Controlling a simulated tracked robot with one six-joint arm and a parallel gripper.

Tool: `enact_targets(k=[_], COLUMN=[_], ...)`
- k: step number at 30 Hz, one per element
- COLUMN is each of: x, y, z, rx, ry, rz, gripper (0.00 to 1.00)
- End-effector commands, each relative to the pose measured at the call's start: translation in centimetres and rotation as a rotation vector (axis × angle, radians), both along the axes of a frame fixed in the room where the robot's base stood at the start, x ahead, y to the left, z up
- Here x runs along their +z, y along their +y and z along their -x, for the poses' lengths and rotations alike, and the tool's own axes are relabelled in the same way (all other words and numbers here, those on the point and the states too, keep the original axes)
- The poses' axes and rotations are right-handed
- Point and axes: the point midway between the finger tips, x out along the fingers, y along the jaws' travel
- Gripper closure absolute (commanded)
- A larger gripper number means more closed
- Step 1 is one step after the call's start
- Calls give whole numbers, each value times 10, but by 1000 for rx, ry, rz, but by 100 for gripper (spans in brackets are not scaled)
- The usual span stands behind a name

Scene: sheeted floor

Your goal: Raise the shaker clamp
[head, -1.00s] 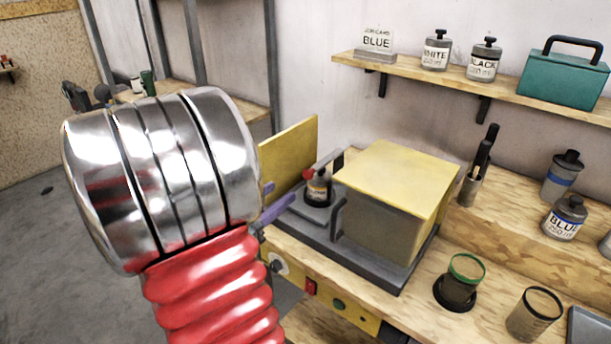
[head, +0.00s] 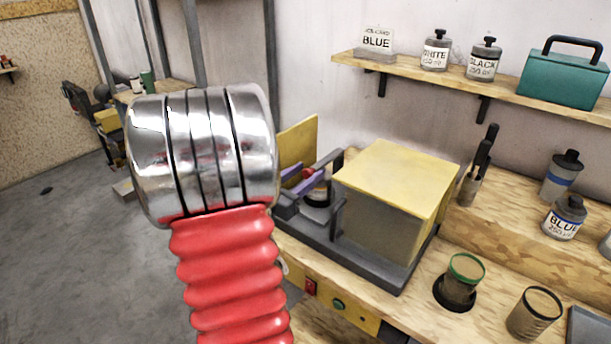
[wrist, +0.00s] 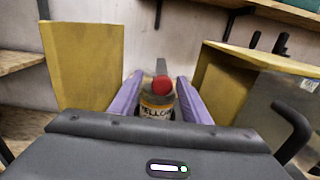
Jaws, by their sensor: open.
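The shaker (head: 392,200) is a machine with a yellow-topped housing and a dark grey base on the workbench. Its clamp (head: 326,160), a grey arm with a red knob, stands over a can at the housing's left. In the wrist view, the clamp's red knob (wrist: 162,85) sits at the top of the can (wrist: 156,106), labelled YELLOW. My gripper (head: 306,176) has purple fingers and is open. In the wrist view its fingers (wrist: 160,84) lie left and right of the knob and can, with no clear contact. The can's lower part is hidden by my gripper's body.
A yellow panel (head: 298,140) stands upright behind the clamp, left of my fingers in the wrist view. A dark handle (wrist: 294,126) sticks out from the housing at right. A green-rimmed cup (head: 461,278) stands in front. A shelf (head: 480,84) runs along the wall.

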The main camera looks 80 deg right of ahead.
Motion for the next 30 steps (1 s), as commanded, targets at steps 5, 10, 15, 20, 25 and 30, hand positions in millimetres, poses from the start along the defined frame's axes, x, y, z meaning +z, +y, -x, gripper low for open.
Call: enact_targets(k=[5, 10, 15, 20, 25, 30], x=[0, 0, 0, 0, 0, 0], y=[-9, -10, -10, -10, -10, -10], z=[5, 5, 4, 4, 4, 4], rx=[-1, 0, 0, 0, 1, 2], ry=[1, 1, 1, 1, 1, 1], rz=[0, 0, 0, 0, 0, 0], gripper=[57, 57, 61, 72, 84, 96])
